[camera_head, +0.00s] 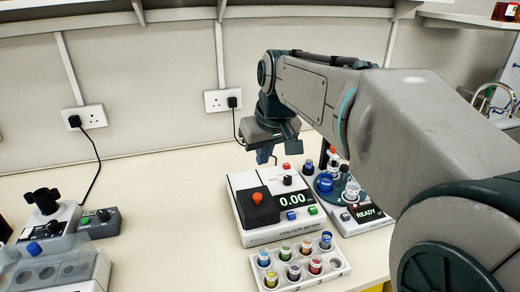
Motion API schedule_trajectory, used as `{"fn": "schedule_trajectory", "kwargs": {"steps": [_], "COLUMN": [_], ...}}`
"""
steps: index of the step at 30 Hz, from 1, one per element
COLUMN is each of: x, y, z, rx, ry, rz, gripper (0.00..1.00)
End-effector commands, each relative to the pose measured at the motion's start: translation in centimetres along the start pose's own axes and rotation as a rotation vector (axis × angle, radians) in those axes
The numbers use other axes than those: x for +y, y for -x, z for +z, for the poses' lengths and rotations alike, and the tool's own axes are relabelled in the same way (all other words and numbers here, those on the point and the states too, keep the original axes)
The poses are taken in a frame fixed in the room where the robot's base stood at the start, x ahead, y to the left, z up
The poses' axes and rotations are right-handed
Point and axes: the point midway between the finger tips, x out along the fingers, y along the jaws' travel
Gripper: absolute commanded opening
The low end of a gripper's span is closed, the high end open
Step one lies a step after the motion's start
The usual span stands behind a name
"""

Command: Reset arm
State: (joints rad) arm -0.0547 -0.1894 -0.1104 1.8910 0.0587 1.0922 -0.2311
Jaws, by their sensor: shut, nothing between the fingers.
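My arm reaches in from the right and extends over the bench (165,195). My gripper (264,157) hangs at its end, pointing down, with its small fingers shut and empty. In the picture the fingertips are just above the back left part of the white colour meter (255,236), apparently clear of it. The meter's display reads 0.00, and an orange knob sits on its dark block (258,208). My arm hides part of the bench at the right.
A white rack (335,262) with several coloured vials stands before the meter. A round device (345,216) reading READY stands right of it. Grey equipment (50,265) fills the left front. Sockets (216,100) and cables line the back wall. The bench between is clear.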

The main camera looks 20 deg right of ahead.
Motion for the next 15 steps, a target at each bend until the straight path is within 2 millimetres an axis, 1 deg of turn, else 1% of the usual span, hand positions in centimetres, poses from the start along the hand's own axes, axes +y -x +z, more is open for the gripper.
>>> {"fn": "schedule_trajectory", "kwargs": {"steps": [1,4,5,7,8,11,15], "x": [0.0,0.0,-0.1,-0.4,-0.6,-1.3,-2.3], "y": [0.4,0.8,0.7,0.2,-0.1,-1.4,-3.6], "z": [0.0,0.0,0.3,1.6,2.3,5.3,10.0], "rx": [0.002,0.0,-0.002,-0.01,-0.014,-0.031,-0.057], "ry": [0.0,0.0,-0.002,-0.015,-0.021,-0.048,-0.088], "rz": [0.0,0.0,0.0,0.0,0.0,0.004,0.015], "gripper": [0.0,0.0,0.0,0.0,0.0,0.0,0.0]}}
